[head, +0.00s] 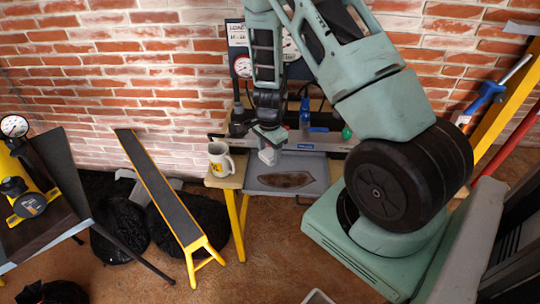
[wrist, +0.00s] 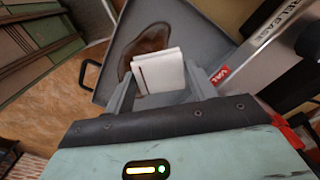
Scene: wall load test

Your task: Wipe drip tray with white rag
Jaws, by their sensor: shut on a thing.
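The grey drip tray (head: 318,167) sits on a small yellow-legged table below my arm, with a dark brown stain (head: 284,179) on its floor. The tray also shows in the wrist view (wrist: 198,22), with the stain (wrist: 150,38) just beyond my gripper. My gripper (head: 268,155) is over the back left part of the tray. In the wrist view my gripper (wrist: 160,82) is shut on the white rag (wrist: 159,70), which looks like a folded block. The rag (head: 267,156) also shows in the head view. I cannot tell whether it touches the tray.
A white mug (head: 219,160) stands on the table just left of the tray. Black bags (head: 118,233) lie on the floor.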

